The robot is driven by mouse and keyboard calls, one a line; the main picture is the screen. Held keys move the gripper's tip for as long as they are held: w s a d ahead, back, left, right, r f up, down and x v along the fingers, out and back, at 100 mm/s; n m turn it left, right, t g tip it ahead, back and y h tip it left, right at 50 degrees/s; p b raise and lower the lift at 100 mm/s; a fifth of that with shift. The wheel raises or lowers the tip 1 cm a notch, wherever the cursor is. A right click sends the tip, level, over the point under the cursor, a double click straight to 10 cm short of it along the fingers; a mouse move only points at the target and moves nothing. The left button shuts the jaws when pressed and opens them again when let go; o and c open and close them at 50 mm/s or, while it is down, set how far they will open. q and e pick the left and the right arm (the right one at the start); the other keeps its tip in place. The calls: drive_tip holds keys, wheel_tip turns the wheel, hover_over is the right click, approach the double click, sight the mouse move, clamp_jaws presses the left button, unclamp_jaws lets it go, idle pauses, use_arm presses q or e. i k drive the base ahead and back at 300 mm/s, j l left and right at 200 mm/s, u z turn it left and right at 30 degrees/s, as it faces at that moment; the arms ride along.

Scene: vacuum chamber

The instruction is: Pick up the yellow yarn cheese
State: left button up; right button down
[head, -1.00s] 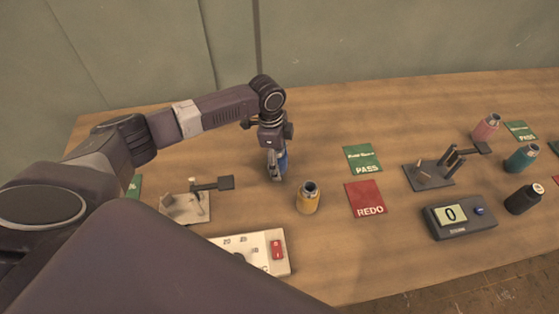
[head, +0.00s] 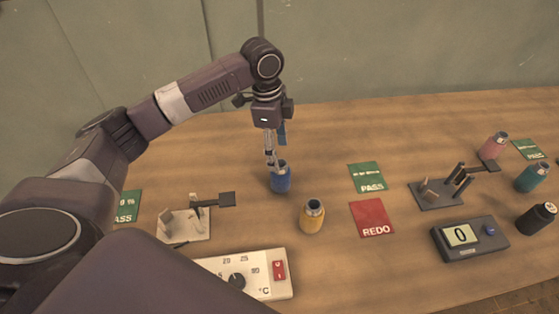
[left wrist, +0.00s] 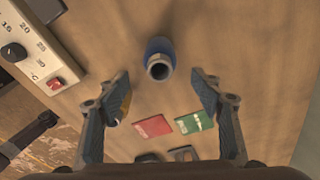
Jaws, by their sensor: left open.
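The yellow yarn cheese (head: 312,217) stands upright on the wooden table, with a grey tube top. A blue yarn cheese (head: 281,178) stands upright behind it and to its left. My left gripper (head: 271,160) points down, open, above and close to the blue one, and behind the yellow one. In the left wrist view, the open fingers (left wrist: 160,82) have nothing between their tips. The blue cheese (left wrist: 158,62) shows just beyond them, and a sliver of yellow (left wrist: 125,104) shows behind the left finger, which hides most of it. My right gripper is out of view.
A white temperature panel (head: 262,272) lies in front, and a white stand (head: 183,226) is at left. Red REDO (head: 372,218) and green PASS (head: 367,177) cards lie right of the yellow cheese. Farther right are a scale (head: 470,238), a dark stand (head: 437,195) and other yarn cheeses.

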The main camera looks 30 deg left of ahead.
sight(312, 215)
drive_tip(key=k+l, duration=0.45)
drive_tip(key=k, duration=0.15)
drive_tip(key=k+l, duration=0.45)
drive_tip(key=k, duration=0.15)
drive_tip(key=k+l, duration=0.45)
drive_tip(key=k, duration=0.15)
